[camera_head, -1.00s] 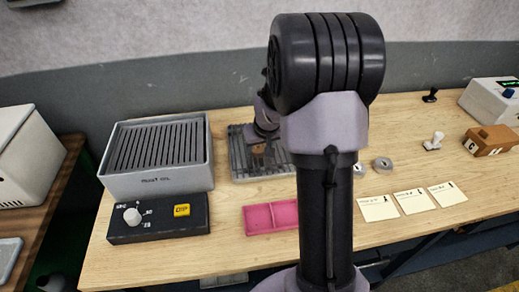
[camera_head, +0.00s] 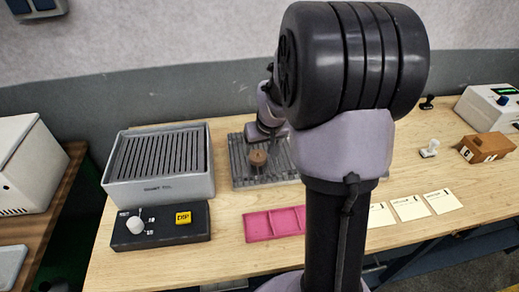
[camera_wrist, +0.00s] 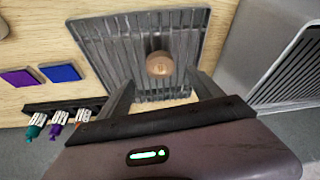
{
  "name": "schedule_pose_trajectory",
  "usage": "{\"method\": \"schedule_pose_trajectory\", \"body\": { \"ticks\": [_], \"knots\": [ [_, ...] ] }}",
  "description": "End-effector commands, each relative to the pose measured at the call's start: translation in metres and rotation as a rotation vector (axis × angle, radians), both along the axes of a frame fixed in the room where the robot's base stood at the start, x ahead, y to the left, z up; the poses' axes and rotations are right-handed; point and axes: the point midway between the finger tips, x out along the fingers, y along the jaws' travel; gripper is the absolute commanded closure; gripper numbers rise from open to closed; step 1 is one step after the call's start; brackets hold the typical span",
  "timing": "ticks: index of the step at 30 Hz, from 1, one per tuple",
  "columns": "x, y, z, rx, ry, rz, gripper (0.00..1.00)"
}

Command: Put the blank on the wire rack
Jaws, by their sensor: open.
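The blank, a short brown cylinder (camera_head: 258,158), stands on the grey wire rack (camera_head: 240,178) at the middle of the table. In the wrist view the blank (camera_wrist: 159,64) sits on the bars near the middle of the rack (camera_wrist: 105,38), with its round end facing the camera. My gripper (camera_wrist: 160,78) is open, its two fingers apart on either side of the picture line to the blank. I see no contact between the fingers and the blank. In the head view my arm hides the rack's right part, and the fingers are hard to make out.
A grey slatted box (camera_head: 205,187) stands left of the rack, behind a black control box (camera_head: 160,234) with a white knob and yellow button. A pink tray (camera_head: 258,226) lies in front of the rack. Paper cards (camera_head: 410,208) and a brown block (camera_head: 483,150) lie right.

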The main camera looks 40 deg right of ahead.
Motion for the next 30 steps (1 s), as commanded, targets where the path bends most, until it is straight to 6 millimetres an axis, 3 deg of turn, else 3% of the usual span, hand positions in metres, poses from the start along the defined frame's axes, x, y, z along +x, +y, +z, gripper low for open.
{"method": "schedule_pose_trajectory", "body": {
  "ticks": [1,3,7,9,11,13,15,18,21,24,30],
  "knots": [
    [-0.005,0.001,0.016,-0.001,-0.001,0.0,0.25],
    [-0.01,0.003,0.029,0.0,-0.001,-0.001,0.25],
    [-0.017,0.005,0.043,0.0,0.0,-0.001,0.25],
    [-0.02,0.017,0.055,0.005,-0.009,0.002,0.25],
    [-0.028,0.045,0.077,0.023,-0.031,0.003,0.25],
    [-0.05,0.096,0.109,0.065,-0.065,0.001,0.25],
    [-0.085,0.149,0.135,0.121,-0.095,-0.001,0.25],
    [-0.139,0.205,0.153,0.203,-0.123,-0.006,0.25],
    [-0.183,0.238,0.156,0.269,-0.135,-0.01,0.25],
    [-0.206,0.252,0.153,0.307,-0.136,-0.014,0.25],
    [-0.212,0.255,0.152,0.317,-0.134,-0.019,0.25]
  ]
}}
